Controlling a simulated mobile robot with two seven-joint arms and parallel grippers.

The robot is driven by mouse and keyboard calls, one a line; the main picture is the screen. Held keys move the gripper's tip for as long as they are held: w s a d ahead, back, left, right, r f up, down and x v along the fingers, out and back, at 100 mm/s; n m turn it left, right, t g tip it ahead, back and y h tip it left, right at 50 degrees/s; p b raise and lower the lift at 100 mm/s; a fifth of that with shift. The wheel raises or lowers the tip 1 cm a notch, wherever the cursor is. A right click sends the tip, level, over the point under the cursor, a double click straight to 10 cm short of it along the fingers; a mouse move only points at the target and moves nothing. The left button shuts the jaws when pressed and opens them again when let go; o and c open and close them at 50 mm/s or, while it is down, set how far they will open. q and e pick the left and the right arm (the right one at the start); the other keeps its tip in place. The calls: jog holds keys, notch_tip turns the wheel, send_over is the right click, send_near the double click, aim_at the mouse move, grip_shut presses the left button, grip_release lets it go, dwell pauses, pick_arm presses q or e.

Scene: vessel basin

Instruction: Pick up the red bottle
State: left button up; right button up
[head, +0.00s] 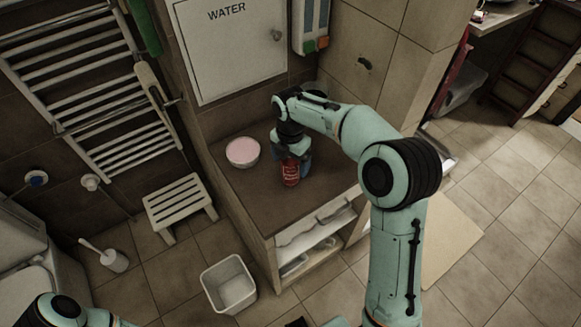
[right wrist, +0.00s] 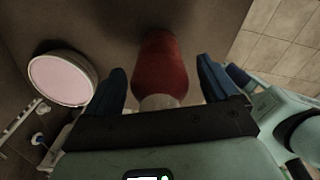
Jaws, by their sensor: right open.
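The red bottle (head: 290,172) stands upright on the brown countertop (head: 255,195), near its front edge. My right gripper (head: 291,160) comes down over it from above and hides its upper part in the head view. In the right wrist view the bottle (right wrist: 160,68) lies between the two blue fingers of my right gripper (right wrist: 163,88), with a gap on each side. The fingers are open and do not appear to touch it. Of my left arm, only a part shows at the bottom left of the head view, and its gripper is out of view.
A white bowl with a pink inside (head: 242,152) stands on the countertop left of the bottle; it also shows in the right wrist view (right wrist: 62,77). A white stool (head: 180,200) and a white bin (head: 229,284) stand on the floor. A cabinet marked WATER (head: 232,50) is behind.

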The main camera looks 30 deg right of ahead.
jog(key=c, duration=1.3)
jog(key=shift+o, duration=0.2)
pick_arm(q)
jog(key=w+r+p, duration=0.4)
jog(key=r, duration=0.1)
jog(key=shift+w+r+t, duration=0.25)
jog(key=shift+w+t, duration=0.05)
jog(key=shift+w, duration=0.05)
pick_arm(e)
notch_tip(320, 180, up, 20)
